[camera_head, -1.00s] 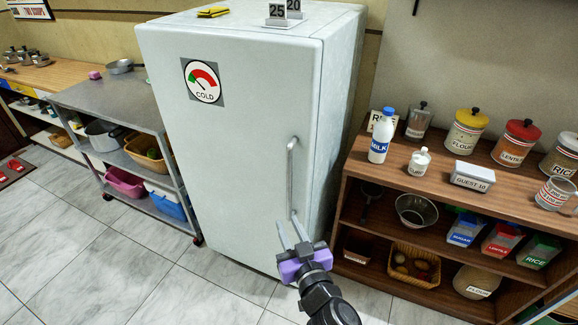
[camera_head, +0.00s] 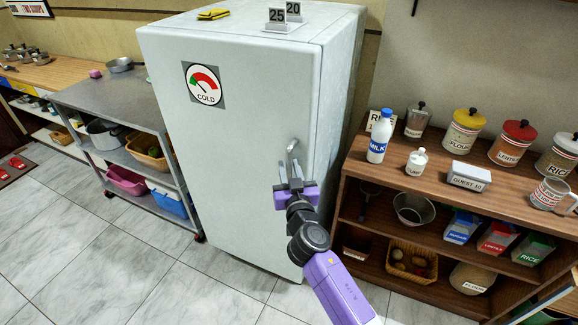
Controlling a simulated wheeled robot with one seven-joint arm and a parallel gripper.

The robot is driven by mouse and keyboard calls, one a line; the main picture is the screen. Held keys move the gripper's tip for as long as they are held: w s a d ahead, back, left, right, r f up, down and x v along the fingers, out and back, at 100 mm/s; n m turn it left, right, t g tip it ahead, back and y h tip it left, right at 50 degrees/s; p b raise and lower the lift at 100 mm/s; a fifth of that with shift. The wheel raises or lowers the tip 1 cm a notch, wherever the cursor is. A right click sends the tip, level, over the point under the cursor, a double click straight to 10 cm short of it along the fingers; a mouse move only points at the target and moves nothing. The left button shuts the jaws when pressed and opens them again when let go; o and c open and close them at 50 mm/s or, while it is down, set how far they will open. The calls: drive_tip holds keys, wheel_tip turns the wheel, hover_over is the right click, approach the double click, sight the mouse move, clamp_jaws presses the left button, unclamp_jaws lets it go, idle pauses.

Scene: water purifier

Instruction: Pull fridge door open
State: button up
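The fridge (camera_head: 237,140) is a tall white box with a round "COLD" dial (camera_head: 204,84) on its door. The door looks shut. Its handle is a vertical metal bar (camera_head: 292,147) near the door's right edge; the upper end shows and the lower part is hidden behind my gripper. My gripper (camera_head: 289,168) is at the handle, its two fingers apart and pointing up along the door, one on each side of the bar in the picture. I cannot tell whether the fingers touch the bar.
A wooden shelf (camera_head: 455,208) with jars, a milk bottle (camera_head: 380,136) and bins stands close on the right. A grey metal trolley (camera_head: 112,100) stands left of the fridge. The tiled floor (camera_head: 120,262) in front is clear.

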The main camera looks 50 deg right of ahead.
drive_tip(key=shift+w, duration=0.1)
clamp_jaws()
idle(1.4)
